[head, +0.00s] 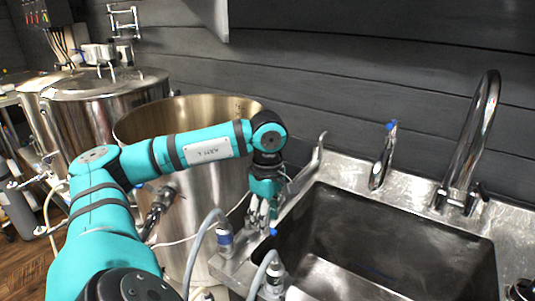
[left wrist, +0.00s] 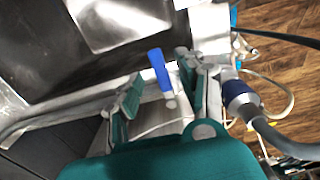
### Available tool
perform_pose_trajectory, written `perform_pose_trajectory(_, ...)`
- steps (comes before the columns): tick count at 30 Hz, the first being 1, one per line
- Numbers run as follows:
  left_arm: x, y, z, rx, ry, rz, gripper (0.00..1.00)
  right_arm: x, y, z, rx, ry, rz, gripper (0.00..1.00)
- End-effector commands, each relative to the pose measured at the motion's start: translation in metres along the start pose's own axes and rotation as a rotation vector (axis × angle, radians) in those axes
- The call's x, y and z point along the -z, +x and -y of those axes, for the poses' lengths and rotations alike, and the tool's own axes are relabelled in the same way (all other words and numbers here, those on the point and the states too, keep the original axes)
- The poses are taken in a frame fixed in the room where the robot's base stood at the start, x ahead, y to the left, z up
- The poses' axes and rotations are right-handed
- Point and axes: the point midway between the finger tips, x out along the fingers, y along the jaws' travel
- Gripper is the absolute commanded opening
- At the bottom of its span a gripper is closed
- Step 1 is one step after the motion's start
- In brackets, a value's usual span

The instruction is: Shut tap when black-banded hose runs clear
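My left gripper (head: 263,212) hangs over the left rim of the sink, fingers pointing down. In the left wrist view its fingers are apart, with a blue tap lever (left wrist: 159,68) between and just beyond them; contact cannot be told. The lever shows as a small blue tip in the head view (head: 273,232). A grey hose with a blue band (head: 224,236) stands left of the gripper; a blue-banded hose end also shows in the left wrist view (left wrist: 240,97). A second grey hose (head: 262,268) ends in a pale fitting with a dark band (head: 275,270). Its flow cannot be made out.
The steel sink (head: 410,288) lies to the right, with a tall chrome faucet (head: 480,130) and a blue-tipped fitting (head: 383,155) behind it. A large steel vessel (head: 215,110) stands behind my left arm. A grey wall closes the back.

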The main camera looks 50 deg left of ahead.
Motion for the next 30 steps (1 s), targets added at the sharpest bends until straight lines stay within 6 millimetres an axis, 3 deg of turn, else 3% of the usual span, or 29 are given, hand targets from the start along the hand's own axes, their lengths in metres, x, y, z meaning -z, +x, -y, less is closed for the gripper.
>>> perform_pose_trajectory(10, 0.000, -0.082, -0.001, -0.008, 0.002, 0.003, 0.39, 0.000, 0.000, 0.002, 0.002, 0.001, 0.000, 0.00)
perform_pose_trajectory(30, 0.001, -0.100, 0.000, -0.003, -0.001, 0.000, 0.39, 0.000, 0.000, 0.002, 0.002, 0.001, 0.000, 0.00)
